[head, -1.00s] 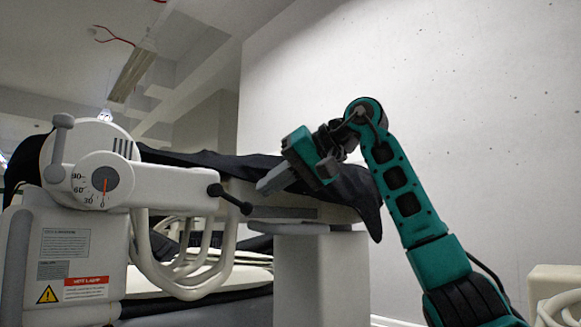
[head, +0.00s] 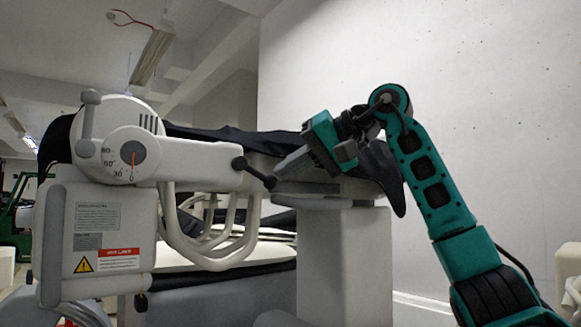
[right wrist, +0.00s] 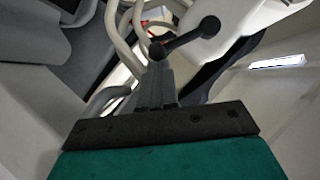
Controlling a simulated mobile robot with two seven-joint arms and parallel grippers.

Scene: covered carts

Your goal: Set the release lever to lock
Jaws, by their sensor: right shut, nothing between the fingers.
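The release lever (head: 254,173), a black bar with a ball at each end, sits at the right end of the white machine arm. It slants down to the right. In the right wrist view the lever (right wrist: 184,39) has one ball right at my fingertips; whether they touch I cannot tell. My right gripper (head: 279,171) is teal and grey, reaches in from the right and is shut and empty, its tips beside the lever's lower ball. In the right wrist view its grey fingers (right wrist: 156,72) lie together. My left gripper is out of view.
The white machine arm (head: 200,160) carries a dial (head: 132,154) with its red pointer near 0. A grey ball-ended handle (head: 88,115) stands at its left. Looped white hoses (head: 215,258) hang below. A dark cover (head: 235,138) and a pale pedestal (head: 345,265) lie behind.

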